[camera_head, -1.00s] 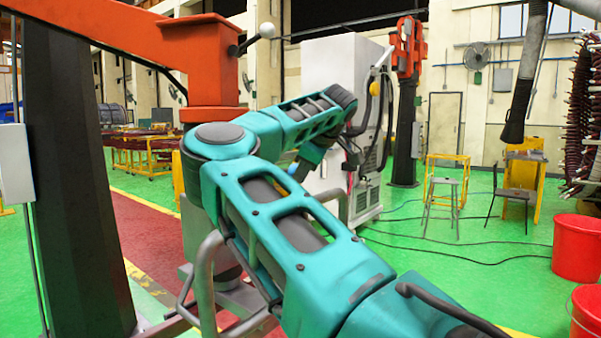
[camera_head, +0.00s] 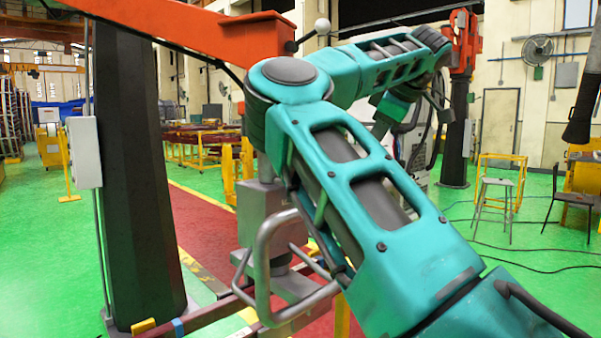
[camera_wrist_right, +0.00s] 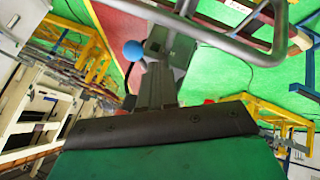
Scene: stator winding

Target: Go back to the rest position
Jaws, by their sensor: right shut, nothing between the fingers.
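No object is named by the task. My teal right arm (camera_head: 370,200) comes in from the lower right of the head view, bends at a round joint left of centre and reaches back to the right. Its far end overlaps a pale machine behind it, and its gripper cannot be made out clearly there. In the right wrist view, my right gripper (camera_wrist_right: 156,88) shows as narrow grey fingers beyond a dark band, closed together with nothing held. My left arm and gripper are not in view.
A dark column (camera_head: 130,190) with an orange beam (camera_head: 200,30) stands left of the arm. A bent grey metal handle (camera_head: 262,255) is close by the arm. A stool (camera_head: 497,195) and chair stand further back right. Green floor is open at far left.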

